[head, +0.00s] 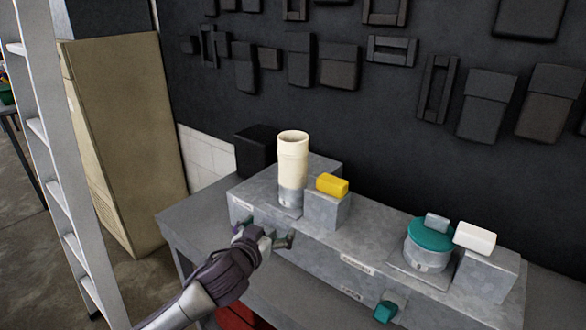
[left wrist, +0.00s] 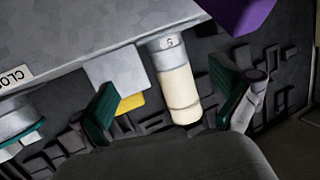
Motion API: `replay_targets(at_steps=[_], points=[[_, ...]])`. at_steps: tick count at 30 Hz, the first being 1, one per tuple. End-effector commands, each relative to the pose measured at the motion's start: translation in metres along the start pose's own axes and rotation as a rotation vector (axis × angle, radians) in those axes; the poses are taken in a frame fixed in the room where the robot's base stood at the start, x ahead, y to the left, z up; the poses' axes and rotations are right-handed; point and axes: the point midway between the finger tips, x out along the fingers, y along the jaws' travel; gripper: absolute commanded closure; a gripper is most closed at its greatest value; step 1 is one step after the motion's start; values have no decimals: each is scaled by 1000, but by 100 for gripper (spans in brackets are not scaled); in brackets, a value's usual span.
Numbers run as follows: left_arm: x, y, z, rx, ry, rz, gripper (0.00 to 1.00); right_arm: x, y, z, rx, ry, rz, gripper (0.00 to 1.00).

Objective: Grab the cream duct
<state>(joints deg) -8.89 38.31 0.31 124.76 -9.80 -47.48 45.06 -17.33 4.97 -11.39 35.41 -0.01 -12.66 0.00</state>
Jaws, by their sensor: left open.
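The cream duct (head: 292,158) is an upright cream cylinder set on a grey metal collar (head: 290,197) on the metal duct box. It also shows in the left wrist view (left wrist: 178,92), tilted in the picture and between the finger outlines. My left gripper (head: 268,234) is open and empty, in front of and below the duct in the head view. Its two dark green fingers (left wrist: 162,85) are spread wide in the left wrist view. I cannot tell the exact gap to the duct. My right gripper is not in view.
A yellow block (head: 332,184) sits on a metal box close right of the duct. Farther right are a teal-capped collar (head: 430,236) and a white block (head: 475,237). A small teal piece (head: 384,312) shows at the front. A ladder (head: 62,170) stands left.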

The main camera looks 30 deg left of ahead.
Motion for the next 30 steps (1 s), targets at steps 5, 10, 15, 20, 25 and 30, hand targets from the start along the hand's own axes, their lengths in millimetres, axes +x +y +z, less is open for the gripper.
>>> replay_targets(at_steps=[5, 10, 15, 20, 25, 30], points=[[20, -21, -78, -39, 204, 38, 0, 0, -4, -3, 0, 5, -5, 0], [39, -24, -100, -53, 243, 51, 0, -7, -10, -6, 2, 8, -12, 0], [72, -22, -109, -53, 242, 50, 0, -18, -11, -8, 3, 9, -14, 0], [96, -20, -112, -54, 239, 50, 0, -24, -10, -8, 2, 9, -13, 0], [106, -19, -115, -53, 239, 52, 0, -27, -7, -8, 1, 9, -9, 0], [125, -16, -130, -52, 239, 50, 0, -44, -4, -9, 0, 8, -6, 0]])
